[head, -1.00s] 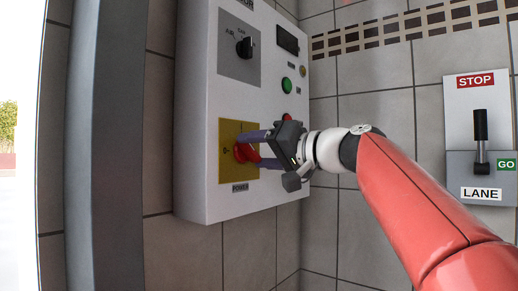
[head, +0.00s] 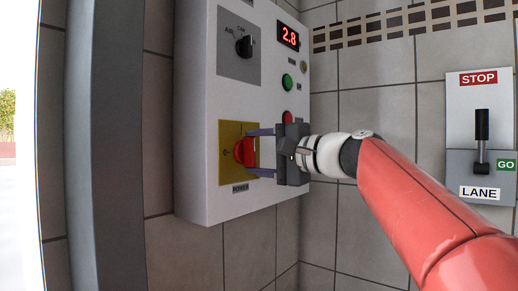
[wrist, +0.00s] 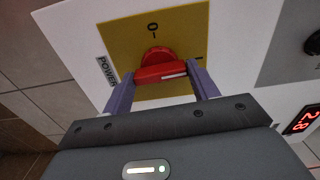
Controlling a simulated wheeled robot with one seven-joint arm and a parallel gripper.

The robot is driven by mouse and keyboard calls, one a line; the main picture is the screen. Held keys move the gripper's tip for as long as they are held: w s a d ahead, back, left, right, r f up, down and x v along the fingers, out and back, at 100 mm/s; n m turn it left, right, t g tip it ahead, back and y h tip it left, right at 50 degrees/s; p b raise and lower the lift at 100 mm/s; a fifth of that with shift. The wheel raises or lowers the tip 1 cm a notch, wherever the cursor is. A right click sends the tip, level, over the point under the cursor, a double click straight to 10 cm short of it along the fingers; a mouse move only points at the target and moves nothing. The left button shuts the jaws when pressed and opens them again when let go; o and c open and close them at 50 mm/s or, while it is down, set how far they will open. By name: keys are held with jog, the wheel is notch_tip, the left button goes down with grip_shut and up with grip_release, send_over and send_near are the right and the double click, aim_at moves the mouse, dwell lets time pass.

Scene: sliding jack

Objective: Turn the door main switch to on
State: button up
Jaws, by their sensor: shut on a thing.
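The red main switch knob (head: 243,151) sits on a yellow plate (head: 227,170) labelled POWER on the white control box. It also shows in the wrist view (wrist: 158,60), its white index line lying toward the "I" mark at the right, with the "O" mark above. In the head view the knob's handle stands about upright. My gripper (head: 254,152) is shut on the knob, one finger at each end of its handle. The wrist view also shows my gripper (wrist: 161,75) around it. The display (head: 288,36) on the box is lit and reads 2.8.
A black selector (head: 244,46), a green button (head: 287,81) and a red button (head: 288,117) are on the same box. A lever panel (head: 481,135) marked STOP, GO and LANE is on the tiled wall at right. A grey post (head: 100,150) stands at left.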

jog(key=shift+m, duration=0.4)
jog(key=o, duration=1)
jog(key=shift+d, duration=0.1)
jog(key=b+v, duration=0.1)
jog(key=v, duration=0.6)
jog(key=shift+s+d, duration=0.25)
jog(key=shift+d, duration=0.05)
